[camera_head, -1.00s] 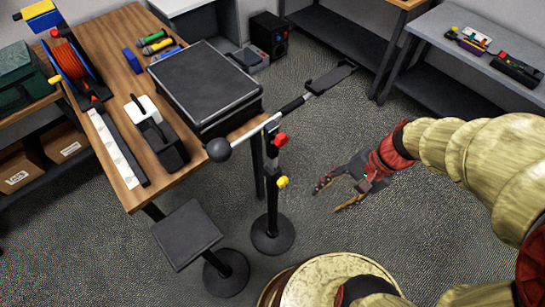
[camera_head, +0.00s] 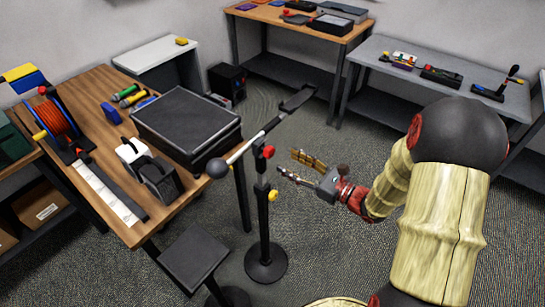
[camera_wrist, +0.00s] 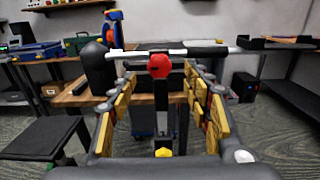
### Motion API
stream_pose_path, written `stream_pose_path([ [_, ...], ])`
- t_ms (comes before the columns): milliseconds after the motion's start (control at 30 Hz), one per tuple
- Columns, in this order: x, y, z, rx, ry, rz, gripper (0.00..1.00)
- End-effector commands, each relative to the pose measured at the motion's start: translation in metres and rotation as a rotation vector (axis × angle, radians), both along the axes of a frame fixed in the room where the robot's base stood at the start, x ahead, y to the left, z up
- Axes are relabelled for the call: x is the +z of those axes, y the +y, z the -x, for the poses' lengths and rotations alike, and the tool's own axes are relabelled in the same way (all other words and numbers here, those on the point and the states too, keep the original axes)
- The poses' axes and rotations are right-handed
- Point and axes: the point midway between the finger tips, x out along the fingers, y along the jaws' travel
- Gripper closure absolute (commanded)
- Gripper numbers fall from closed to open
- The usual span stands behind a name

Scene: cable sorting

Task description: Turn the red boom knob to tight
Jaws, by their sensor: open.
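The red boom knob (camera_head: 268,151) sits at the top of the black stand (camera_head: 263,225), where the silver boom (camera_head: 245,148) crosses it. In the wrist view the red knob (camera_wrist: 159,66) is nearly centred, beyond and between my finger tips. My gripper (camera_head: 286,162) is open and empty, just right of the stand in the head view, with its fingers pointing toward it. A gap shows between fingers and knob. A yellow knob (camera_head: 273,196) is lower on the stand and shows at the bottom of the wrist view (camera_wrist: 163,152). The knob's tightness cannot be told.
The boom has a dark ball (camera_head: 217,168) at its left end and a black holder (camera_head: 297,98) at its right end. A wooden table (camera_head: 95,80) with a black case (camera_head: 186,115) stands left. A small black platform (camera_head: 194,258) is in front. Open floor lies right of the stand.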

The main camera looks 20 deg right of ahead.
Motion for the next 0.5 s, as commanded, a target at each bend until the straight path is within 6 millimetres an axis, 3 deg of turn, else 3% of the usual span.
stream_pose_path([
  [500, -0.001, 0.039, -0.052, 0.004, 0.0, 0.004, 0.51],
])
